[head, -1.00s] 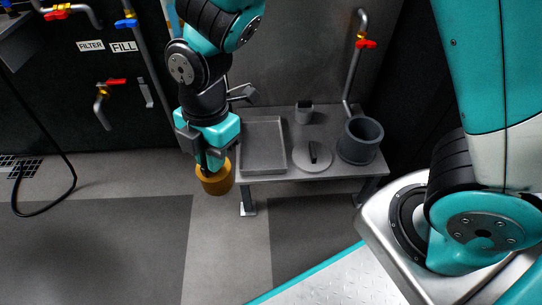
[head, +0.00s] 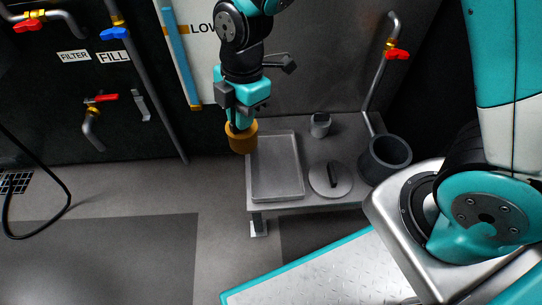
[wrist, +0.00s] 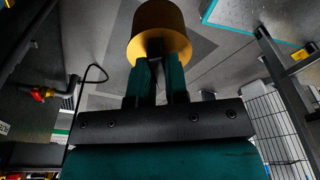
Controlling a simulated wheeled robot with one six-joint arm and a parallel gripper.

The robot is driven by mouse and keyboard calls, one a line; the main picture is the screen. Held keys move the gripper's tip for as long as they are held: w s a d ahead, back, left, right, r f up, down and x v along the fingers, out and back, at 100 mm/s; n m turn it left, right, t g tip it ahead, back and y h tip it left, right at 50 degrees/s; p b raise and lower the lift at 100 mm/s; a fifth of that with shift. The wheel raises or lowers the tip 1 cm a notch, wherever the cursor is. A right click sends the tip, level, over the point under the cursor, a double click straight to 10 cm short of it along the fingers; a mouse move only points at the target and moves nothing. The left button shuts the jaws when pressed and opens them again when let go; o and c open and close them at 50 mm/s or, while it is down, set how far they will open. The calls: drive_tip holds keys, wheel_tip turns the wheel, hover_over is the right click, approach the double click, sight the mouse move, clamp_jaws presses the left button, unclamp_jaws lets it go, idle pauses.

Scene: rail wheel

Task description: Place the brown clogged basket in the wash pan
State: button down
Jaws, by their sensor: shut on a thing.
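The brown basket (head: 243,138) is a round orange-brown cup held in my gripper (head: 239,124). In the wrist view the basket (wrist: 160,22) sits at the tips of my gripper (wrist: 158,62), whose fingers are shut on a dark part of it. The basket is at the left edge of the grey table, beside the back left corner of a shallow rectangular grey pan (head: 275,192), which looks like the wash pan and is empty. Its exact height above the table is hard to tell.
The grey table (head: 318,150) also carries a small grey cup (head: 320,125), a round lid with a dark handle (head: 331,180) and a dark grey pot (head: 385,158) at right. A pipe with a red valve (head: 397,55) rises behind the pot.

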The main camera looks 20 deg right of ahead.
drive_tip(key=w+d+f+m, duration=0.1)
drive_tip(key=w+d+m, duration=0.3)
drive_tip(key=d, duration=0.6)
drive_tip(key=shift+w+a+f+b, duration=0.1)
drive_tip(key=shift+f+b, duration=2.2)
drive_tip(key=shift+f, duration=2.55)
drive_tip(key=shift+w+a+f+b, duration=0.1)
drive_tip(key=shift+f+b, duration=2.2)
drive_tip(key=shift+f, duration=2.5)
drive_tip(key=shift+s+f, duration=0.1)
drive_tip(key=shift+f, duration=0.1)
drive_tip(key=c, duration=1.1)
unclamp_jaws()
drive_tip(key=shift+r, duration=0.1)
